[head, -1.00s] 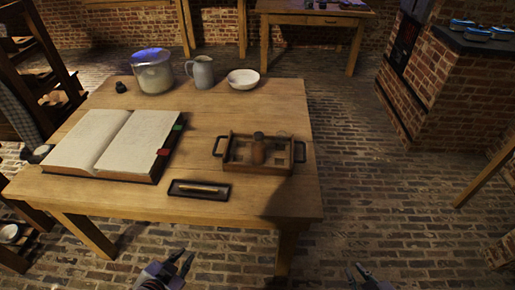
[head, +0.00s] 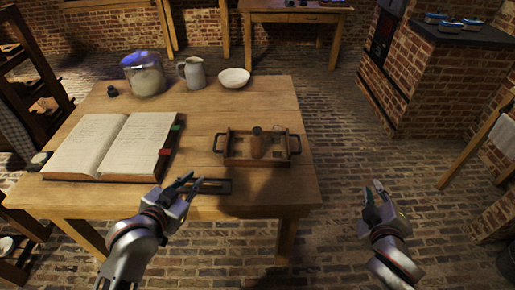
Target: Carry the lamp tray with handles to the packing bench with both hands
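The wooden lamp tray (head: 280,158) sits near the right end of the wooden table, with a dark handle at each side. A brown, upright object (head: 256,146) stands inside it, and smaller items beside it are hard to make out. My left gripper (head: 207,182) is open and empty, over the table's front part and in front of the tray's left side. My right gripper (head: 374,190) is open and empty over the brick floor, to the right of the table and apart from the tray. Which distant table is the packing bench, I cannot tell.
An open book (head: 110,145) lies at the table's left. A small dark pen tray (head: 218,187) is partly behind my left gripper. Another wooden table (head: 290,17) stands at the far wall.

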